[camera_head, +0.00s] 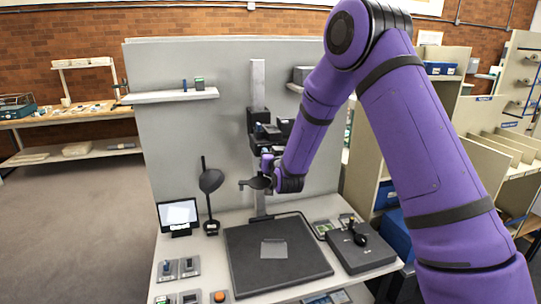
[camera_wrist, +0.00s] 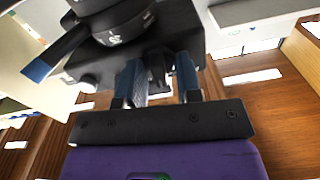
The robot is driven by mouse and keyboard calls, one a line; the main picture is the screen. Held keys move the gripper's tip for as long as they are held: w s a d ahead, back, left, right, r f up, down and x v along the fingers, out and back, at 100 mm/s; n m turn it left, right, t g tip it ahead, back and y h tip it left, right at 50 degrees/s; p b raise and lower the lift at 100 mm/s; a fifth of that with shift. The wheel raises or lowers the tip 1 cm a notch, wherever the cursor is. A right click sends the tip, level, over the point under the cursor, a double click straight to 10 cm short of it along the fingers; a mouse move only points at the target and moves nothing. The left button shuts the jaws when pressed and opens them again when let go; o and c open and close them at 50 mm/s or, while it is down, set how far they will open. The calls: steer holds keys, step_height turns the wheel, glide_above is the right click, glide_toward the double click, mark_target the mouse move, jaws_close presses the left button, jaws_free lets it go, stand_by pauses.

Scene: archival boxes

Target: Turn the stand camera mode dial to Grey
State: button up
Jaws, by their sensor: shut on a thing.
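The stand camera (camera_head: 268,131) is a black unit on a pale upright column (camera_head: 258,85), above a dark baseboard (camera_head: 235,262). In the wrist view its black body (camera_wrist: 90,68) and round lens part (camera_wrist: 118,32) fill the upper left and middle. My gripper (camera_wrist: 158,78) is right at the camera, its two blue-padded fingers on either side of a small dark knob (camera_wrist: 157,72), which looks like the mode dial. The fingers are shut on it. The dial's marks and its setting cannot be read. In the head view my gripper (camera_head: 268,163) is small and partly hidden against the camera.
A grey sheet (camera_head: 273,249) lies on the baseboard. A small screen (camera_head: 179,215) and a black lamp (camera_head: 210,182) stand left; a black control box (camera_head: 360,250) stands right. A grey panel (camera_head: 185,130) with a shelf (camera_head: 170,96) rises behind the column.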

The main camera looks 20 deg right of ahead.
steer(key=m, duration=0.8)
steer(key=shift+d+f, duration=0.1)
steer(key=shift+m, duration=0.4)
steer(key=o, duration=0.6)
steer(key=shift+c, duration=0.2)
steer(key=s, duration=1.1)
steer(key=shift+w, duration=0.1)
